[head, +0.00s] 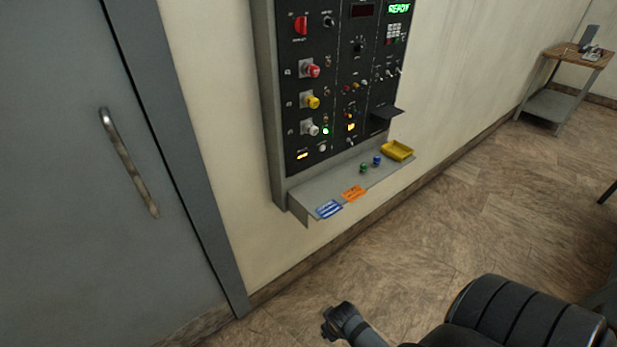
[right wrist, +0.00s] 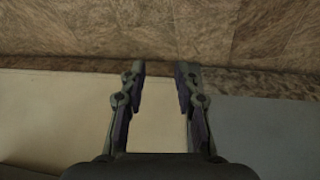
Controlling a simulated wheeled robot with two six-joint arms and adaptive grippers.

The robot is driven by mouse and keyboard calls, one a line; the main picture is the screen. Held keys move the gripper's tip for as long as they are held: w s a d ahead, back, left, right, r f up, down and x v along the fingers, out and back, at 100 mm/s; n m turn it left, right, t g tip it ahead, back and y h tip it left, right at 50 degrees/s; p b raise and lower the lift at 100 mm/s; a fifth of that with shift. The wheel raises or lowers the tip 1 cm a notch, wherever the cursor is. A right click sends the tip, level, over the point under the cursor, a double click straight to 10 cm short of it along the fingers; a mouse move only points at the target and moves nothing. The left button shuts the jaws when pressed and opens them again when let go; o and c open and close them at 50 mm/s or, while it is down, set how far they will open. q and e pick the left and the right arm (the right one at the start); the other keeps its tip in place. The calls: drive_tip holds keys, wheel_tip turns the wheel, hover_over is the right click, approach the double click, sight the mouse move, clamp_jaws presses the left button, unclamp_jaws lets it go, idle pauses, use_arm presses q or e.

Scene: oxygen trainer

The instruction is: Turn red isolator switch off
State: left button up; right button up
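A dark upright control panel (head: 340,125) is mounted on the wall in the head view. A red rotary switch (head: 301,25) sits at its upper left, with small lettering above and below that I cannot read. A separate round red knob (head: 312,70) sits below it, above a yellow and a white knob. My right gripper (head: 328,324) is low at the bottom of the head view, well below the panel and apart from it. In the right wrist view its two fingers (right wrist: 160,72) are apart with nothing between them. My left gripper is not in view.
A grey shelf (head: 300,203) under the panel holds blue and orange tags, small green and blue items and a yellow tray (head: 398,150). A grey door (head: 70,190) with a handle is at left. A small table (head: 553,102) stands at right. Open floor (head: 440,215) lies before the wall.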

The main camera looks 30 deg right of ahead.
drive_tip(key=w+a+r+n+t+b, duration=0.1)
drive_tip(key=w+r+t+b, duration=0.35)
drive_tip(key=r, duration=0.85)
drive_tip(key=w+d+r+n+t+y+b, duration=0.1)
drive_tip(key=w+d+r+t, duration=0.3)
drive_tip(key=w+r, duration=0.9)
drive_tip(key=w+d+r+t+y, duration=0.1)
drive_tip(key=w+d+r, duration=0.5)
drive_tip(key=w+r, duration=0.65)
drive_tip(key=m+t+p, duration=0.2)
drive_tip(key=t+p, duration=0.4)
drive_tip(key=p, duration=1.2)
approach(305, 24)
drive_tip(key=w, duration=0.7)
drive_tip(key=shift+w+a+p, duration=0.25)
drive_tip(key=shift+w+p, duration=0.25)
drive_tip(key=shift+w, duration=0.2)
